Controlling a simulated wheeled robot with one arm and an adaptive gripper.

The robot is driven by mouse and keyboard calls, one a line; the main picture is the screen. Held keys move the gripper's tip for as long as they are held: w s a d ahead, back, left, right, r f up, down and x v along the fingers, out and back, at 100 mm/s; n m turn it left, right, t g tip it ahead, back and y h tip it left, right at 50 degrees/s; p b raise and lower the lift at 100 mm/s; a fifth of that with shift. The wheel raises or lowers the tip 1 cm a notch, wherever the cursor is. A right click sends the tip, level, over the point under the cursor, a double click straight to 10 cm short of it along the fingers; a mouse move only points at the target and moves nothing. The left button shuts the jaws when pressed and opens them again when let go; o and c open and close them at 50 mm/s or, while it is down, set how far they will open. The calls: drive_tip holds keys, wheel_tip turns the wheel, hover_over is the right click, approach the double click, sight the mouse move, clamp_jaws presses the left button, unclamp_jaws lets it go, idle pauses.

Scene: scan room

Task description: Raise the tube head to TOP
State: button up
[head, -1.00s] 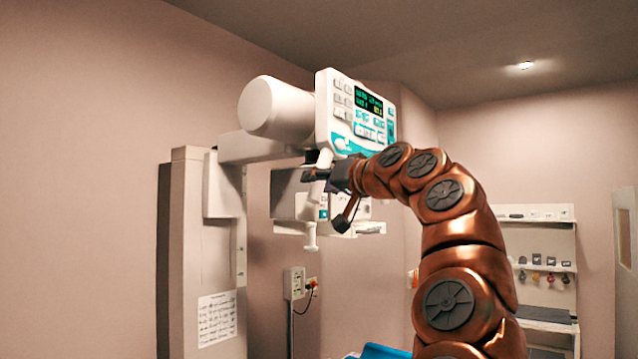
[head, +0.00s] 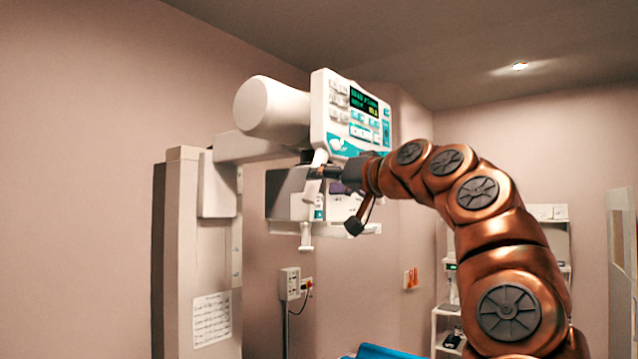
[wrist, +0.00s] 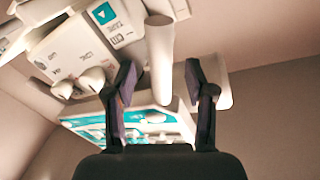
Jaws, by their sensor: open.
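The tube head (head: 265,108) is a white cylinder on a side arm of a pale upright column (head: 186,250). Its front carries a white and teal control panel (head: 350,112) with buttons and a small lit display, too small to read surely. A white handle (head: 319,160) hangs below the panel. My gripper (head: 314,172) is at this handle, below the panel's lower left corner. In the wrist view the handle (wrist: 160,50) runs between the two dark fingers of my gripper (wrist: 163,82), which stand apart on either side. I cannot tell whether either finger touches it.
A second white handle (head: 306,236) hangs under the box below the tube head. A blue surface (head: 385,352) shows at the bottom edge, and white shelves (head: 447,325) stand behind my arm.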

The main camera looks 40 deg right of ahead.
drive_tip(key=s, duration=0.7)
drive_tip(key=shift+s+a, duration=0.3)
drive_tip(key=shift+s, duration=0.05)
